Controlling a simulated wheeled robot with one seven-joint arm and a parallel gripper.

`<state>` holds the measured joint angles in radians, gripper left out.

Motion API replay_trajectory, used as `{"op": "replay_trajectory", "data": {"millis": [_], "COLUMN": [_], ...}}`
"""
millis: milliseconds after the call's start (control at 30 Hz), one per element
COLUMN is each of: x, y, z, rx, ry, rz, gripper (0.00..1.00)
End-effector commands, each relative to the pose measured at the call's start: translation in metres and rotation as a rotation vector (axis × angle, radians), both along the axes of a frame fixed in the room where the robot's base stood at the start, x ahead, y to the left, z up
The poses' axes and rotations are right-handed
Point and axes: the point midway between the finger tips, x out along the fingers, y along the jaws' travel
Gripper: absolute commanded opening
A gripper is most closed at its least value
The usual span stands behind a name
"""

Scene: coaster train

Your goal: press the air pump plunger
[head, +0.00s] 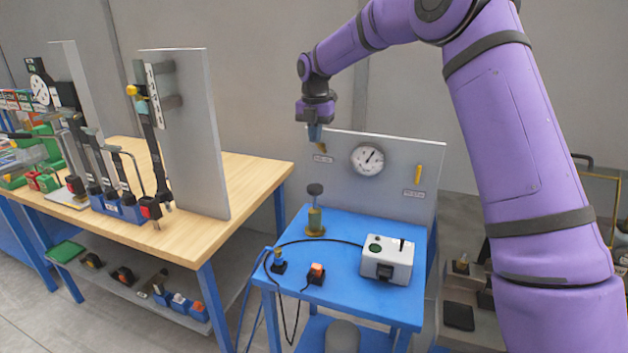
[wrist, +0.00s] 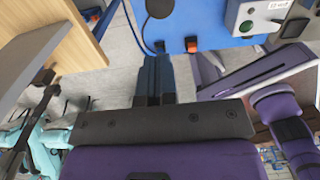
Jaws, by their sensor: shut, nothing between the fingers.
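The air pump (head: 315,222) stands upright on the blue table, a brass-coloured body with a dark round plunger knob (head: 315,190) on top. The knob sits raised above the body on a thin stem. My gripper (head: 315,140) is shut and empty, pointing down, in the air above the pump and apart from it. In the wrist view my shut fingers (wrist: 155,62) show, and the dark knob (wrist: 160,6) is cut by the top edge, beyond the fingertips.
A grey panel with a round gauge (head: 367,160) stands behind the blue table (head: 345,230). A white control box (head: 387,259), an orange switch (head: 317,271) and cables lie near the pump. A wooden workbench (head: 240,185) with upright panels is at the left.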

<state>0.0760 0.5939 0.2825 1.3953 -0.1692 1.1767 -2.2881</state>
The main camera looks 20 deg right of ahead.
Motion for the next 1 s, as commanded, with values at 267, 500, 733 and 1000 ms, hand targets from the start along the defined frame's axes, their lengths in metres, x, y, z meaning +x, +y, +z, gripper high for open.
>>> {"op": "replay_trajectory", "data": {"millis": [267,500,733,1000], "x": [0.000,0.000,-0.001,-0.001], "y": [0.000,0.000,0.000,0.000], "z": [0.000,-0.015,-0.056,-0.104], "rx": [0.000,0.000,-0.001,-0.001], "ry": [0.000,0.001,0.003,0.002], "rz": [0.001,0.000,0.001,0.000], "gripper": [0.00,0.00,0.00,0.00]}}
